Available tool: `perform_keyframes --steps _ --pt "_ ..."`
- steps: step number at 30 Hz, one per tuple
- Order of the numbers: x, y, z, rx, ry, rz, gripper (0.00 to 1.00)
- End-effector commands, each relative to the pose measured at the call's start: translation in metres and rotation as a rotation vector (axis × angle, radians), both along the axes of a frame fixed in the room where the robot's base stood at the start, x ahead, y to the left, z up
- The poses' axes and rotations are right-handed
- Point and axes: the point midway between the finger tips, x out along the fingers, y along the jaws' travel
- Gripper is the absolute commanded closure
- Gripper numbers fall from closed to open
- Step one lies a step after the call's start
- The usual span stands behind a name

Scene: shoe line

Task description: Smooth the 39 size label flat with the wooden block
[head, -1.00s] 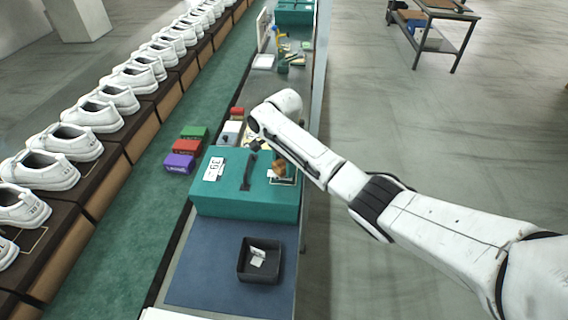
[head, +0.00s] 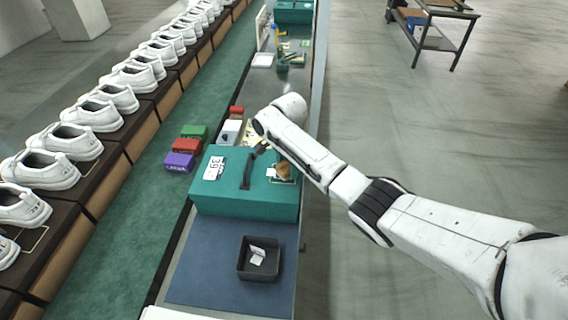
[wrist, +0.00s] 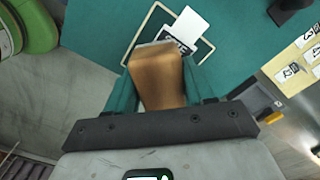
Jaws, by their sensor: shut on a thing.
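The wooden block (wrist: 158,80) is brown and held between the teal fingers of my gripper (wrist: 163,88). In the head view the block (head: 284,171) is at the right part of the teal box lid. The white size label (wrist: 189,27) with black print lies by a pale outlined frame on the teal surface. The block's end is over or beside the printed part and hides some of it, so I cannot read the number there. I cannot tell whether block and label touch. A larger white card reading 39 (head: 214,168) is on the lid's left.
A black tray (head: 259,259) with white scraps stands on the blue mat (head: 205,265) in front. Red, green and purple boxes (head: 180,161) are left. More labels (wrist: 300,62) lie beside the box.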

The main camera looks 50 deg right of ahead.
Motion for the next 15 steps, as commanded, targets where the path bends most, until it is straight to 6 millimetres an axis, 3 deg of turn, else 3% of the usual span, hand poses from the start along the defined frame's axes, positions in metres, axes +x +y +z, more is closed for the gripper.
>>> perform_keyframes --steps 9,15 --pt "-0.02 -0.015 0.002 0.001 0.001 -0.001 0.71" --pt "-0.021 -0.015 -0.003 0.002 0.002 0.001 0.71"
